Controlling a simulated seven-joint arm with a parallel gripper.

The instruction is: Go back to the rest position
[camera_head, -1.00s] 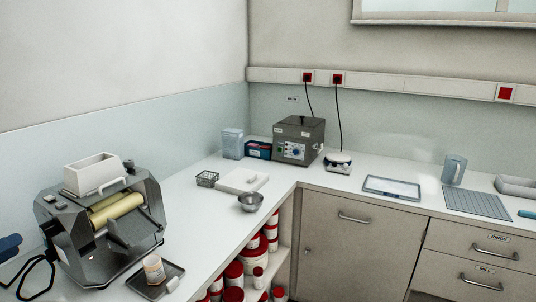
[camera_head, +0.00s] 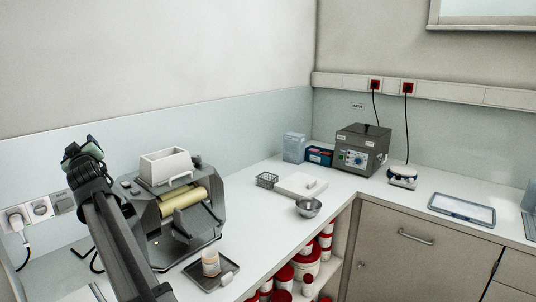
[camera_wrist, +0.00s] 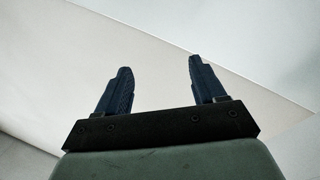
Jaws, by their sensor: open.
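My gripper shows in the wrist view (camera_wrist: 158,85) with its two dark blue fingers apart and nothing between them. Behind the fingers are only plain pale surfaces. In the head view my arm (camera_head: 120,235) rises from the bottom edge at the left, in front of the mill. Its upper end (camera_head: 85,165) is raised clear of the counter, beside the left of the mill; the fingertips cannot be made out there.
A jar (camera_head: 211,263) stands on a dark tray (camera_head: 196,277) in front of the mill. A metal bowl (camera_head: 308,207), a white slab (camera_head: 299,186) and a grey device (camera_head: 362,150) stand further along the counter. Sockets with a plugged cable (camera_head: 15,220) are on the left wall.

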